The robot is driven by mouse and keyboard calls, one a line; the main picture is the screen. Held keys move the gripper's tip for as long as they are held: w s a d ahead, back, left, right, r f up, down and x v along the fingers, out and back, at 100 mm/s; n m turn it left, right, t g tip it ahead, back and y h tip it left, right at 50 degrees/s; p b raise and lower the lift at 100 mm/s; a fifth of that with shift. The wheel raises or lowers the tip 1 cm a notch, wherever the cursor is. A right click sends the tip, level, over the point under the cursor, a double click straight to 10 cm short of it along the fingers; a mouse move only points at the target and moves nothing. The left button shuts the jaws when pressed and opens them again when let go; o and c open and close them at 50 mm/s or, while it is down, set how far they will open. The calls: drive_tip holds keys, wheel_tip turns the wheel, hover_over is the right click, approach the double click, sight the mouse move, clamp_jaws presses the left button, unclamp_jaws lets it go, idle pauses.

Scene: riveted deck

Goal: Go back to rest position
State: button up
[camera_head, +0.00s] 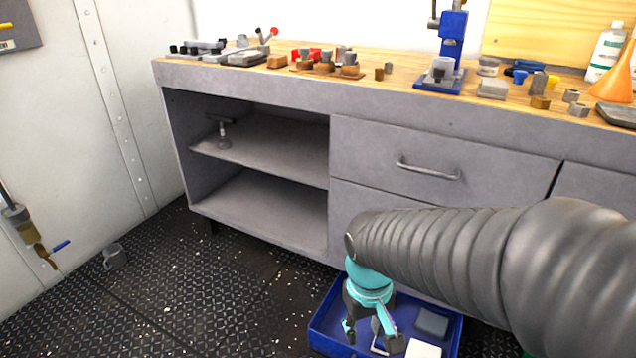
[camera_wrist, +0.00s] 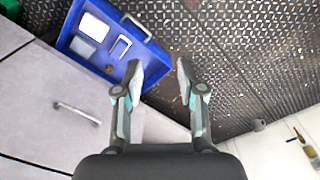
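My gripper (camera_head: 372,335) hangs at the end of my dark ribbed arm, in front of the grey workbench. In the wrist view, its two fingers (camera_wrist: 160,66) stand apart with nothing between them. The gripper is open and empty. In the head view the fingers overlap a blue tray (camera_head: 322,335) on the floor; in the wrist view the left fingertip appears near the tray's edge (camera_wrist: 70,38). The exact height above the tray is hard to tell.
The tray holds a grey block (camera_head: 432,322), a white block (camera_head: 424,349) and a pale frame-like piece (camera_wrist: 119,47). The bench has a drawer handle (camera_head: 428,170) and open shelves (camera_head: 262,215).

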drive_tip(key=s+d+r+m+t, duration=0.3)
drive_tip(key=d+r, duration=0.4)
drive_tip(key=r, duration=0.5)
drive_tip(key=shift+s+d+r+m+t+p, duration=0.15)
drive_tip(key=shift+s+d+m+t+p, duration=0.2)
drive_tip(key=shift+s+t, duration=0.65)
